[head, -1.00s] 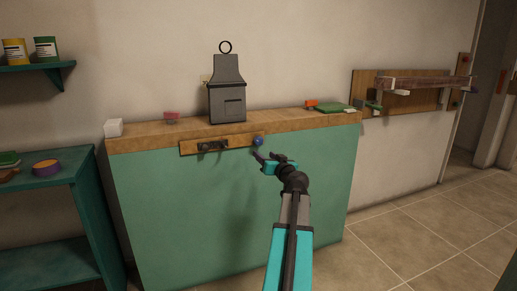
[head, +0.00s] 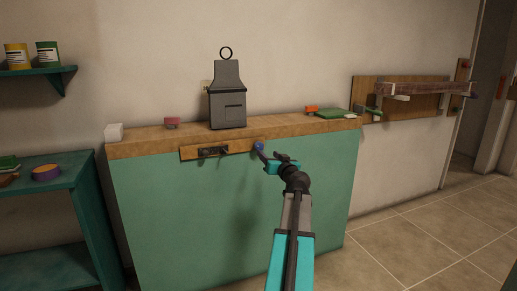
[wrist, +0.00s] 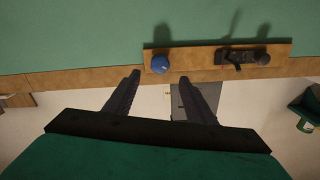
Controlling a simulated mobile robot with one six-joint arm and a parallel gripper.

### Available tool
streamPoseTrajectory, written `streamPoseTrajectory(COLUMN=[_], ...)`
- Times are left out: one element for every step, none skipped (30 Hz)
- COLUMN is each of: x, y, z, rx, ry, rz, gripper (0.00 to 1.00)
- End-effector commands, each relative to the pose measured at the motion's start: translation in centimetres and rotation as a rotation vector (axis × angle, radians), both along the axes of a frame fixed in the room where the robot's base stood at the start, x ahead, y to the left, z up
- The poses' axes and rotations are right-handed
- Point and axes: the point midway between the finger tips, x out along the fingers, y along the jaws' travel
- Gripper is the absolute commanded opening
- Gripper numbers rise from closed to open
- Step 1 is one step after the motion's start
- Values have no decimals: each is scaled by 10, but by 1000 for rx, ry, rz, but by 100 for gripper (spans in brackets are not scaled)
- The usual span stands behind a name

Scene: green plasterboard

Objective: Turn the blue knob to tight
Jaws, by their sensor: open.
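The blue knob (head: 258,146) sits at the right end of a small wooden strip (head: 190,153) on the upper front of the green counter. In the wrist view, which is upside down, the blue knob (wrist: 159,64) shows on the same strip, roughly centred between the finger lines and just past the fingertips. My gripper (head: 269,155) is open and empty, close in front of the knob and slightly to its right. The open fingers (wrist: 158,78) also show in the wrist view. I cannot tell whether a finger touches the knob. No tight marking is readable.
A dark latch (head: 212,151) is on the strip left of the knob. A grey lantern-like box (head: 227,108) stands on the wooden countertop (head: 150,143). A white block (head: 114,132), a red item (head: 172,122) and a green item (head: 335,113) also lie there. Floor is clear at right.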

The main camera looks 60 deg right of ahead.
Motion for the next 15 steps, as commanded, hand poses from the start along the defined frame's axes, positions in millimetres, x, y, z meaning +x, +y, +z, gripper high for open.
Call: streamPoseTrajectory(x=[6,8,11,14,16,19,21,24,27,29,31,34,37,39,42], y=[-5,-6,-9,-11,-12,-15,-17,-18,-21,-23,-24,-27,-28,-30,-32], z=[0,0,0,0,0,0,0,0,0,0,0,0,0,0,0], rx=[0,0,0,0,0,0,0,0,0,0,0,1,1,1,1], ry=[1,1,1,1,1,1,1,0,0,0,0,0,0,0,0], rz=[1,1,1,1,1,1,1,0,0,0,0,0,1,1,1], gripper=[50,50,50,50,50,50,50,50,50,50,50,50,50,50,50])
